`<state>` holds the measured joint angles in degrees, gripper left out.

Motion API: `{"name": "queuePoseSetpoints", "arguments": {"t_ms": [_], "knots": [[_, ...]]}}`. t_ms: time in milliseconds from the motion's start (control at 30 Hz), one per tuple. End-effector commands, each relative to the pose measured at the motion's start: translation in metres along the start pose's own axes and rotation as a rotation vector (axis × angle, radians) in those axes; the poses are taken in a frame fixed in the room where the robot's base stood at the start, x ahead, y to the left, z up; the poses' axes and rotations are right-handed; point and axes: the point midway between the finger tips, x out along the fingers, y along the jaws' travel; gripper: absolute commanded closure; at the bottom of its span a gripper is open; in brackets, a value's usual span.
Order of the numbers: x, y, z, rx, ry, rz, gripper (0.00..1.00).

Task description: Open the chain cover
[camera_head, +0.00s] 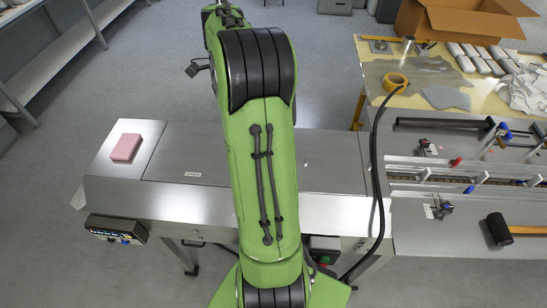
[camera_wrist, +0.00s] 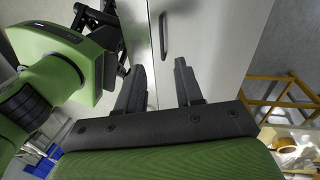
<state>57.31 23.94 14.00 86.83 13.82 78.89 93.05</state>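In the wrist view, my gripper (camera_wrist: 158,68) is open, with its two dark fingers apart and nothing between them. Beyond the fingertips is a smooth light grey panel (camera_wrist: 205,40) with a slim dark handle (camera_wrist: 164,36) near its edge. I cannot tell for certain whether this panel is the chain cover. The fingers appear apart from the handle. In the head view, the steel flow wrapper has a flat lid-like panel (camera_head: 195,165) with visible seams, lying flush. My green arm hides the middle of the machine there, and my gripper is out of sight.
A pink block (camera_head: 126,147) lies on the machine's left end, above a control panel (camera_head: 116,229). A black-headed hammer (camera_head: 499,229) lies at the right. A black cable (camera_head: 374,165) hangs beside my arm. A table with tape (camera_head: 395,82) and a cardboard box (camera_head: 460,18) are behind.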

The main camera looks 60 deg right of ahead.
Motion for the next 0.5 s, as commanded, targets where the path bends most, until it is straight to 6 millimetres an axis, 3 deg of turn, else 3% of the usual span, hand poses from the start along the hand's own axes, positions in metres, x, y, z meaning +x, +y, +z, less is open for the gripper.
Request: {"name": "queuePoseSetpoints", "arguments": {"t_ms": [100, 233, 500], "knots": [[0.01, -0.011, -0.01, 0.107, -0.016, 0.028, 0.64], [0.027, -0.01, -0.01, 0.111, -0.015, 0.031, 0.64], [0.096, -0.008, -0.009, 0.108, -0.015, 0.031, 0.64]]}}
